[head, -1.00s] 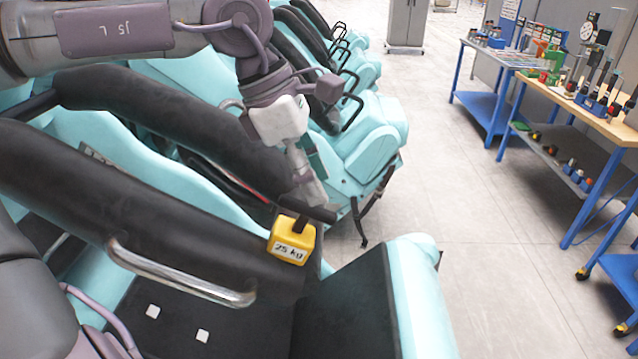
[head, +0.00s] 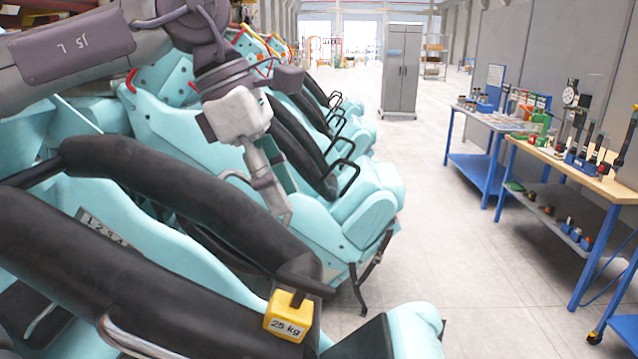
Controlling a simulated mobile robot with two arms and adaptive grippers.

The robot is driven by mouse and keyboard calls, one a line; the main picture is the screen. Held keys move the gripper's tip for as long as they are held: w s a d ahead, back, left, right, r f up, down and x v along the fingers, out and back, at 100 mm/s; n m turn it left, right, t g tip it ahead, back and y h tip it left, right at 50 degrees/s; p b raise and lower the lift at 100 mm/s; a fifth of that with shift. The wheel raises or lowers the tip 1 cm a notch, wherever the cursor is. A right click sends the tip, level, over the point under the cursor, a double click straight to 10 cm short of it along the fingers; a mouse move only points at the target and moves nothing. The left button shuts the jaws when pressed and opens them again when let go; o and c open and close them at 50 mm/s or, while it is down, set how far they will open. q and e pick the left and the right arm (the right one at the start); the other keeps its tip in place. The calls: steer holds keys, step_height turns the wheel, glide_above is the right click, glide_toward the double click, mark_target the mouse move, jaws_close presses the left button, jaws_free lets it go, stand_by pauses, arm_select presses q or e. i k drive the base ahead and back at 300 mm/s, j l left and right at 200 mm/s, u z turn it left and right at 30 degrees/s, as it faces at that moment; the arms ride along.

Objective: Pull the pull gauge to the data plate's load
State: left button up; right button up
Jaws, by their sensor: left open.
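A yellow block marked 25 kg (head: 288,314) sits at the end of a padded black restraint bar (head: 180,300) in the lower middle of the head view. I cannot tell whether it is the pull gauge. A small plate with digits (head: 103,228) is on the turquoise seat at left; I cannot tell whether it is the data plate. My left gripper (head: 281,205) is open, pointing down above the bar's end, apart from the yellow block. It appears empty. My right gripper is out of view.
A row of turquoise coaster seats (head: 365,190) with black handles runs back along the left. Blue-framed benches with tools (head: 575,165) and a dial on a stand (head: 570,97) stand at right. A grey cabinet (head: 401,70) is behind. The floor aisle (head: 440,240) is clear.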

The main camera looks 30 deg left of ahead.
mark_target(288, 316)
steer(key=k+l, duration=1.2)
steer(key=l, duration=0.15)
